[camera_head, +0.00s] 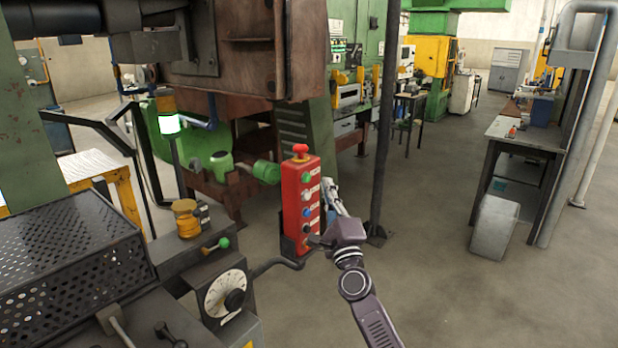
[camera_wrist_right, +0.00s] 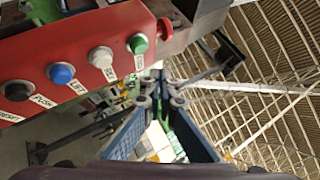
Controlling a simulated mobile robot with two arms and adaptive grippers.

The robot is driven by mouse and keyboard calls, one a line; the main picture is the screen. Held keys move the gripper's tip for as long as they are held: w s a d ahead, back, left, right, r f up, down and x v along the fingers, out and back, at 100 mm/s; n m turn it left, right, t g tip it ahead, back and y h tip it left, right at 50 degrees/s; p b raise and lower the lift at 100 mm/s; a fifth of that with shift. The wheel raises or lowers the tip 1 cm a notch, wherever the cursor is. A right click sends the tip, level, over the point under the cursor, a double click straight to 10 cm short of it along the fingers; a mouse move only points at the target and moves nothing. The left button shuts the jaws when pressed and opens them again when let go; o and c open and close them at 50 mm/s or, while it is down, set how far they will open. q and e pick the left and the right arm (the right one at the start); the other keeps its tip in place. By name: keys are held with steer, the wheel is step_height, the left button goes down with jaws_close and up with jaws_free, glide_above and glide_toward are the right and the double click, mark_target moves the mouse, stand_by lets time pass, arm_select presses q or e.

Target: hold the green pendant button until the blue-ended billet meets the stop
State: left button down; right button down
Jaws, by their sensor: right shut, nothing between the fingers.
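The red pendant (camera_head: 290,215) stands upright on a dark arm, with a column of buttons and a red mushroom knob (camera_head: 300,150) on top. Its green button (camera_head: 306,177) is the uppermost on the face and also shows in the right wrist view (camera_wrist_right: 138,43). My right gripper (camera_head: 328,190) is shut and empty, just right of the pendant face. In the wrist view its fingertips (camera_wrist_right: 165,88) lie below and right of the green button, seemingly apart from it. I cannot make out the blue-ended billet or the stop. My left gripper is not in view.
A console with a dial (camera_head: 228,292) and a green-knobbed lever (camera_head: 217,245) stands left of the pendant. A dark post (camera_head: 384,130) rises behind my right gripper. Open floor lies right, before a workbench (camera_head: 520,132).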

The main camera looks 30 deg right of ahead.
steer(key=shift+s+d, duration=0.25)
steer(key=shift+s, duration=0.35)
steer(key=shift+s+d, duration=0.25)
steer(key=shift+s, duration=0.35)
steer(key=shift+f, duration=0.1)
